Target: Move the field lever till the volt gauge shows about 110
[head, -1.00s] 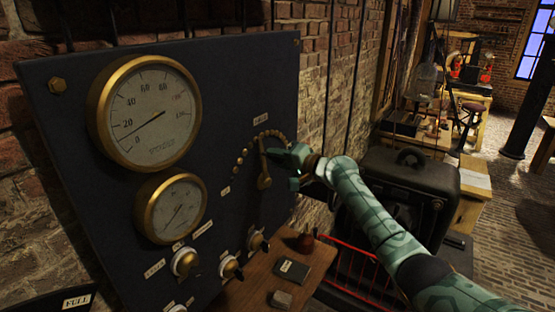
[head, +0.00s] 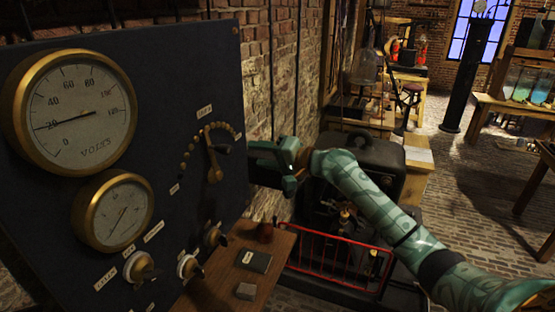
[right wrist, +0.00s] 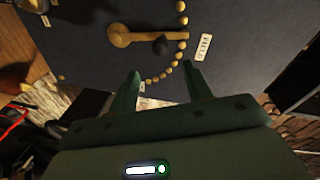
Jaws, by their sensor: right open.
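The volt gauge (head: 75,112) is the large brass-rimmed dial at the upper left of the dark panel; its needle points to about 20. The field lever (head: 213,160) is a brass arm on the panel's right side, pointing up along an arc of brass studs, with a dark knob (head: 225,149) sticking out. The right wrist view shows the lever (right wrist: 140,37) and knob (right wrist: 160,46) beyond the fingertips. My right gripper (head: 253,165) is open and empty, just right of the lever, apart from it; its fingers (right wrist: 162,76) straddle nothing. My left gripper is out of view.
A smaller gauge (head: 113,211) and several knobs sit lower on the panel (head: 170,90). A wooden shelf (head: 225,265) below holds a dark box and small items. A red-railed machine (head: 335,262) stands under my right arm. Brick floor lies open at the right.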

